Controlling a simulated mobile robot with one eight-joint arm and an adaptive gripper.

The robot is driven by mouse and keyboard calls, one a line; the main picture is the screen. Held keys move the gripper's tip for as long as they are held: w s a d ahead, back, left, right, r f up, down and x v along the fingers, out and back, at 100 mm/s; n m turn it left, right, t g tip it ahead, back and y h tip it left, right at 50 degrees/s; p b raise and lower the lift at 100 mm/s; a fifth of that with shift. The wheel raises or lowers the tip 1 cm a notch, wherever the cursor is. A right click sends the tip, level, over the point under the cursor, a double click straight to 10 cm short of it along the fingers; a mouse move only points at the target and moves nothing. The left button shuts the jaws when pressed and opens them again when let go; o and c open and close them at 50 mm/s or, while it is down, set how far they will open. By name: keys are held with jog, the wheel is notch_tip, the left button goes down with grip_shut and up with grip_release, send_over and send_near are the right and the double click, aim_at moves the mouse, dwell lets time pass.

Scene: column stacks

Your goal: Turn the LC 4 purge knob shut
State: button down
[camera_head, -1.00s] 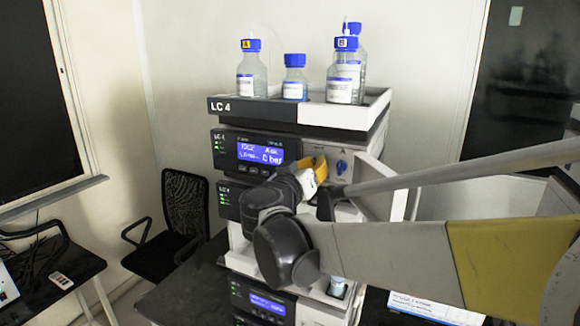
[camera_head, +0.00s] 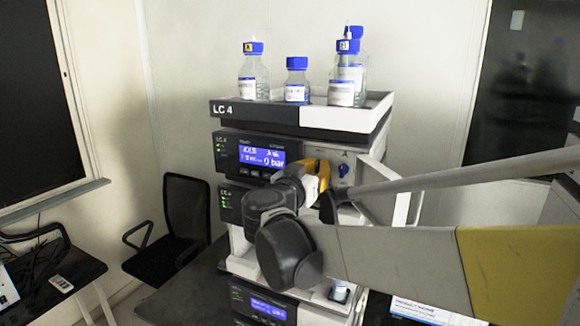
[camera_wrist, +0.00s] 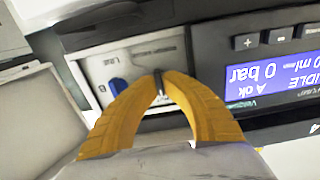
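The LC 4 stack (camera_head: 250,112) stands in the middle of the head view. A small blue knob (camera_head: 343,169) sits on a pale panel right of the upper display. The knob also shows in the upside-down wrist view (camera_wrist: 118,86), left of my fingers and partly hidden by the left one. My gripper (camera_wrist: 159,74) has yellow fingers whose tips come together in front of the panel, beside the knob. They look shut, with no clear object between them. In the head view my gripper (camera_head: 322,166) is just left of the knob. I cannot tell whether it touches the panel.
The upper display (camera_head: 262,156) reads 0 bar. Blue-capped bottles (camera_head: 296,80) stand in the top tray (camera_head: 345,118). An open pale door (camera_head: 392,195) stands right of the panel, near my arm. A black chair (camera_head: 185,215) is at left.

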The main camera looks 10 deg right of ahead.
jog(key=shift+r, duration=0.1)
jog(key=c, duration=1.6)
grip_release()
jog(key=shift+d, duration=0.1)
jog(key=shift+o, duration=0.2)
jog(key=v, duration=0.8)
